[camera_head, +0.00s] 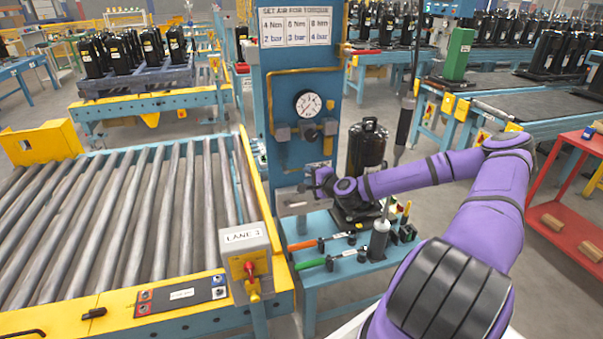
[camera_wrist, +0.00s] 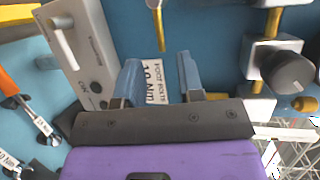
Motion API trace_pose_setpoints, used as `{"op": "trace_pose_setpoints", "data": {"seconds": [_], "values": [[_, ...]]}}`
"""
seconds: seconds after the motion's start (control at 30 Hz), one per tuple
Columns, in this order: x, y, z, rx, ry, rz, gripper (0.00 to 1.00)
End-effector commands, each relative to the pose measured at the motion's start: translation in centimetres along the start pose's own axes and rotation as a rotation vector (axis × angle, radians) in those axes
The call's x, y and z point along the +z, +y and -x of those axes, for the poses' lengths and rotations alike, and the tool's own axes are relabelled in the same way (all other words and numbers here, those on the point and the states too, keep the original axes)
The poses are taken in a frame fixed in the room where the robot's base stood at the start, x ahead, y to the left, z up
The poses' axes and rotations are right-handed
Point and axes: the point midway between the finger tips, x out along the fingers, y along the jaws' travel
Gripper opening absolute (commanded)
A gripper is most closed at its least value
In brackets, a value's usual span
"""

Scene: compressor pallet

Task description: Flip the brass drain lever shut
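My gripper (camera_head: 318,180) is at the front of the blue panel, below the gauge and regulator. In the wrist view its two blue-grey fingers (camera_wrist: 159,78) are apart, with nothing seen held between them. A thin brass piece (camera_wrist: 160,35), which looks like the drain lever, shows at the top of the wrist view. It points toward the gap between the fingers, and I see no contact. More brass fittings (camera_wrist: 288,20) flank a grey block with a black knob (camera_wrist: 289,72) at the right. The lever is too small to make out in the head view.
A pressure gauge (camera_head: 308,104) is on the blue panel (camera_head: 290,75). A grey box (camera_wrist: 85,50) is close left of the fingers. Below are orange (camera_head: 303,244) and green-handled tools (camera_head: 311,262). A black compressor (camera_head: 367,148) stands right of the panel, a roller conveyor (camera_head: 120,210) left.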

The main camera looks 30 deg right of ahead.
Motion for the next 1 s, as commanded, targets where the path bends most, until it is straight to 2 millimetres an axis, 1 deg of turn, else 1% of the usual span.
{"op": "trace_pose_setpoints", "data": {"seconds": [0.03, 0.1, 0.2, 0.3, 0.87, 1.0], "values": [[0.0, 0.0, 0.8, 0.0, 0.001, -0.001, 0.35], [-0.1, 0.0, 1.7, -0.001, 0.001, 0.0, 0.35], [0.0, 0.0, 2.6, -0.001, 0.001, 0.0, 0.35], [0.0, 0.0, 3.1, -0.001, 0.0, 0.0, 0.35], [0.0, 0.0, 3.1, 0.0, 0.0, 0.0, 0.35], [0.8, 0.1, 3.1, 0.024, -0.029, 0.032, 0.35]]}}
